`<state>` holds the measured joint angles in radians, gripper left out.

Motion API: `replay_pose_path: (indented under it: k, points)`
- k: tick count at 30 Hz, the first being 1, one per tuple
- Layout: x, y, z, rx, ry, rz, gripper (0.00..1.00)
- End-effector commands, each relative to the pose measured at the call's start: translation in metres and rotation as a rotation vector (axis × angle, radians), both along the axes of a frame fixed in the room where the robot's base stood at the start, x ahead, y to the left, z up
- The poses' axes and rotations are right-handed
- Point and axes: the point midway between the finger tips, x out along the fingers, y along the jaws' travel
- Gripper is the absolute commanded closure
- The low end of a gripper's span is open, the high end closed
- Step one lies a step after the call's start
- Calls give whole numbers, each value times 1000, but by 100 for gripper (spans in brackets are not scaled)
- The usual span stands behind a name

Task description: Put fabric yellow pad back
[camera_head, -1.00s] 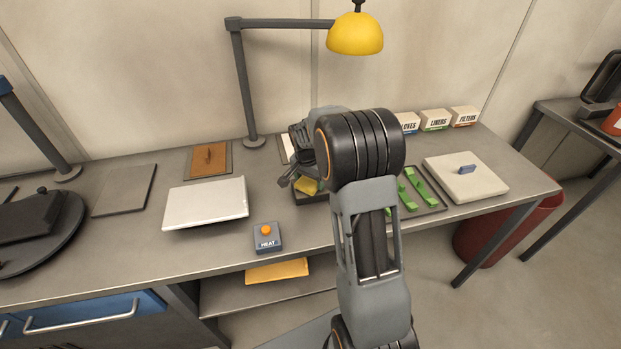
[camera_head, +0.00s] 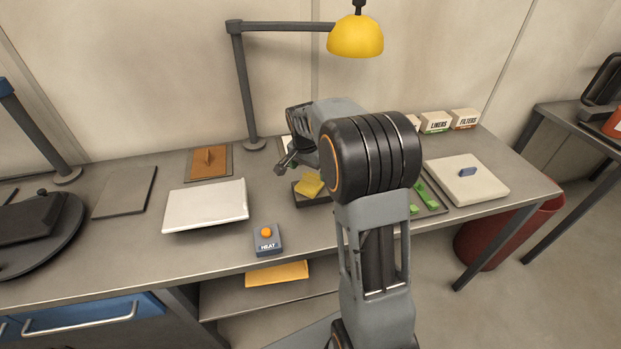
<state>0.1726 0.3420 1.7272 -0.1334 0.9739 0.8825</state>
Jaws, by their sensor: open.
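A small yellow pad (camera_head: 309,184) sits tilted on a dark, low tray (camera_head: 303,200) in the middle of the bench, just left of my arm. My gripper (camera_head: 284,166) is above and left of the pad, apart from it in the picture, with its jaws open. The pad shows no finger on it. My arm covers the area right of the tray. A flat yellow-orange piece (camera_head: 277,273) lies on the shelf under the bench; I cannot tell what it is made of.
A tray with green pieces (camera_head: 429,197) and a pale lidded slab (camera_head: 466,180) lie right of my arm. The lamp post (camera_head: 242,90) rises behind.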

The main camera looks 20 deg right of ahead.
Motion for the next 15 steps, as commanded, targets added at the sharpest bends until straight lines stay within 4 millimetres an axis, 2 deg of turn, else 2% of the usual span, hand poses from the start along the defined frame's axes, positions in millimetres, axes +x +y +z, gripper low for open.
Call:
replay_pose_path:
  k: [6,12,15]
  points:
    - [-3,5,37,-1,-3,1,1]
    - [-6,8,57,0,-2,5,1]
    - [-17,16,68,1,-11,57,1]
